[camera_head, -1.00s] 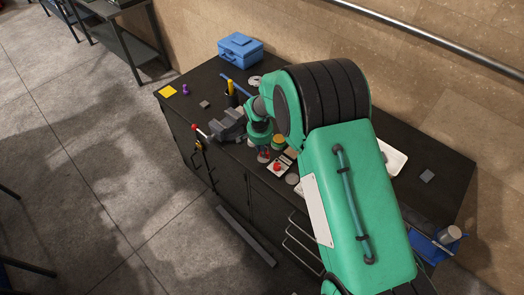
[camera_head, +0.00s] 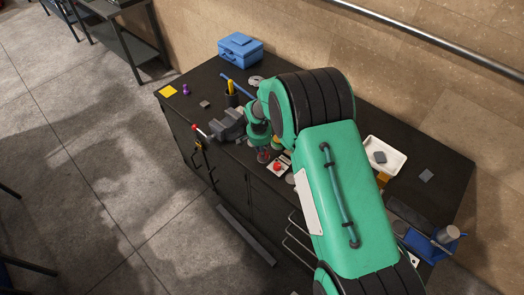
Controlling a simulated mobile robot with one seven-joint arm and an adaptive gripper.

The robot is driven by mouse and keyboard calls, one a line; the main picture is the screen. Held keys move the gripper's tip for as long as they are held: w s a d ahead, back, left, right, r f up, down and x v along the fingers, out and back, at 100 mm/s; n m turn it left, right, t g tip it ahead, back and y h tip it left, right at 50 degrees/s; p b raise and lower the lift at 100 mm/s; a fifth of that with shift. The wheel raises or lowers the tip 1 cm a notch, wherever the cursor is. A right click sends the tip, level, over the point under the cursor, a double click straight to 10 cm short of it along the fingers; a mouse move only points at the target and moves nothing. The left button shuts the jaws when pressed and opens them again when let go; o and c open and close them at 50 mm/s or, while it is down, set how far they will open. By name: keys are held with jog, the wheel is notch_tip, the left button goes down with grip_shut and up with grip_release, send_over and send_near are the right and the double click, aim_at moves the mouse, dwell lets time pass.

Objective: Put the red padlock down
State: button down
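My gripper (camera_head: 262,155) points down over the front part of the dark workbench (camera_head: 225,85), just right of the grey vise (camera_head: 229,124). Small red patches show at its fingertips. They are too small to tell whether they are the red padlock held there or part of the gripper, and I cannot make out the padlock clearly anywhere. Whether the fingers are open or shut does not show. A light block with a red round top (camera_head: 278,167) sits on the bench just right of the fingertips. My arm hides much of the bench's middle.
A blue toolbox (camera_head: 240,48) stands at the back left. A black cup with a yellow-handled tool (camera_head: 231,92) is behind the vise. A white tray (camera_head: 398,160) with a grey piece and a blue bin (camera_head: 425,244) are to the right. The bench's front left is mostly clear.

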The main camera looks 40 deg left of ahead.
jog(key=shift+f, duration=0.3)
jog(key=shift+f, duration=0.1)
jog(key=c, duration=1.5)
grip_release()
jog(key=r, duration=0.4)
jog(key=s+r+b, duration=0.1)
jog(key=r, duration=0.7)
jog(key=shift+s+d, duration=0.25)
jog(key=shift+s, duration=0.15)
